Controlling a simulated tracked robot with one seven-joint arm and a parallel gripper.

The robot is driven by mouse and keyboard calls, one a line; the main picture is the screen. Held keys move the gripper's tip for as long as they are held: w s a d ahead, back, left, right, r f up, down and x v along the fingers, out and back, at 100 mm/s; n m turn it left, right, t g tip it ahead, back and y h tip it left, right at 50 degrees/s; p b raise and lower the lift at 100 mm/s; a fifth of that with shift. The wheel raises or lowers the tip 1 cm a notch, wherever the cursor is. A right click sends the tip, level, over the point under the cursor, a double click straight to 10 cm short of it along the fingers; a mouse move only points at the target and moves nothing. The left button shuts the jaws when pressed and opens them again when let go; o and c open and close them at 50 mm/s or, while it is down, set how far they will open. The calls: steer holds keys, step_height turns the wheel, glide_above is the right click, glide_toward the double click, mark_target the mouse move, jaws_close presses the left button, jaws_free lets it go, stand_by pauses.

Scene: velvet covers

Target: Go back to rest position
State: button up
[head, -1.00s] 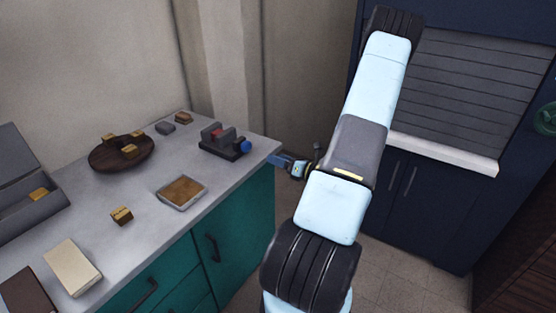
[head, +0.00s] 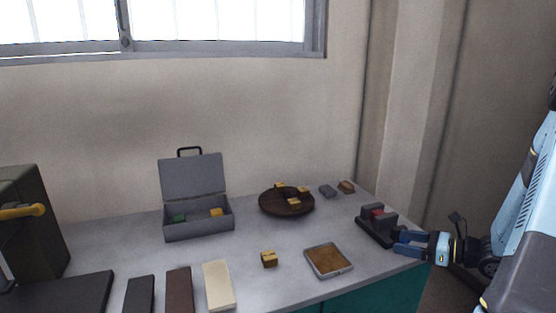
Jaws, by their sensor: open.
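My gripper (head: 400,243) is at the right end of the grey worktop (head: 205,262), at the right of the head view. Its blue fingers point left, with the jaws open and nothing visible between them. They appear close to the right side of a small dark vise (head: 372,230) with a red piece (head: 377,212) in it; I cannot tell whether they touch it. My light-blue arm fills the right edge of the view.
An open grey case (head: 198,238) holds green and yellow pieces. A round brown dish (head: 287,202) carries several yellow blocks. A yellow block (head: 269,259), a square tray (head: 328,261) and flat slabs (head: 218,285) lie nearer. A dark machine (head: 32,230) stands at left.

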steer(key=s+a+r+n+g+h, duration=0.4)
steer(key=s+a+r+n+g, duration=0.5)
steer(key=a+n, duration=0.45)
steer(key=s+r+n+t+h, duration=0.5)
steer(key=s+r+n+h, duration=0.3)
steer(key=s+r+n, duration=0.3)
steer(key=shift+d+r+n, duration=0.25)
steer(key=shift+r+n, duration=0.5)
steer(key=shift+r, duration=0.5)
